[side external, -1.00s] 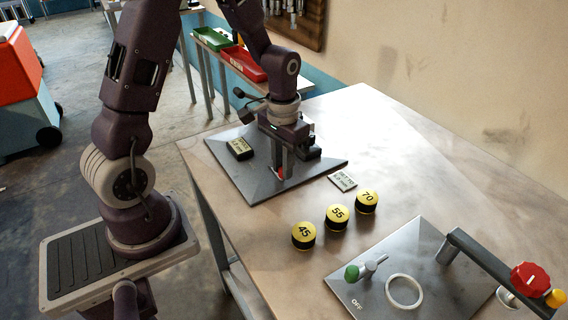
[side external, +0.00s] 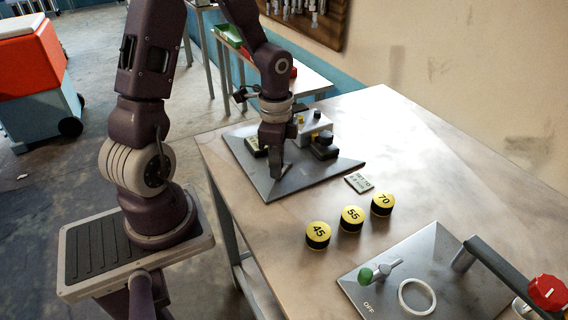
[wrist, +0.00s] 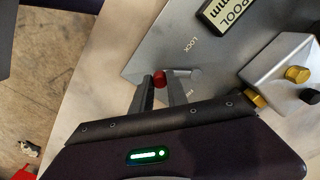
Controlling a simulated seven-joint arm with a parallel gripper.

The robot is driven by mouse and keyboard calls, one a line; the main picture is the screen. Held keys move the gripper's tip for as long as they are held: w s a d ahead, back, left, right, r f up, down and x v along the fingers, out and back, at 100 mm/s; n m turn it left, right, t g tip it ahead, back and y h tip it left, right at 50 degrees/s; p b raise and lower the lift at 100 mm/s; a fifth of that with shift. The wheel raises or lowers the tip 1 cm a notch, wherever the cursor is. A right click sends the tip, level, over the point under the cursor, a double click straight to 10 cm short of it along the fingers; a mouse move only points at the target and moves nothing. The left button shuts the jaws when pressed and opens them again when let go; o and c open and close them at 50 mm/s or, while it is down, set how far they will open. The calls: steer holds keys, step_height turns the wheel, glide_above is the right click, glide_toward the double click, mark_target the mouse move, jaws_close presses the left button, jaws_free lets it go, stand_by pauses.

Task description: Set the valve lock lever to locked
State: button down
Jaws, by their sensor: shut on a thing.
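The valve lock lever shows in the wrist view as a short metal arm (wrist: 188,73) with a red knob (wrist: 159,80) at its end. It is mounted on a grey plate (wrist: 146,62), which also shows in the side view (side external: 320,180). My gripper (wrist: 160,76) is shut on the red knob, one finger on each side. The word LOCK (wrist: 189,45) is printed above the lever, and another word, partly hidden, is below it. The arm points left in the picture, between the words. In the side view my gripper (side external: 277,172) is low over the plate and hides the knob.
A black labelled block (wrist: 230,15) and a grey housing (wrist: 284,68) with yellow and black knobs stand close by. Yellow-topped weights marked 45 (side external: 318,235), 55 (side external: 352,219) and 70 (side external: 383,204) stand on the table. A second plate (side external: 440,255) carries a green-knobbed lever (side external: 367,275).

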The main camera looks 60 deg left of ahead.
steer(key=a+m, duration=0.1)
steer(key=s+m, duration=0.1)
steer(key=m, duration=0.1)
steer(key=shift+a, duration=0.35)
steer(key=shift+s+a+m, duration=0.1)
steer(key=shift+a+m, duration=0.25)
steer(key=shift+m, duration=0.4)
steer(key=shift+a+m, duration=0.35)
steer(key=shift+m, duration=0.4)
steer(key=c, duration=1.3)
jaws_free()
step_height(320, 180, up, 7)
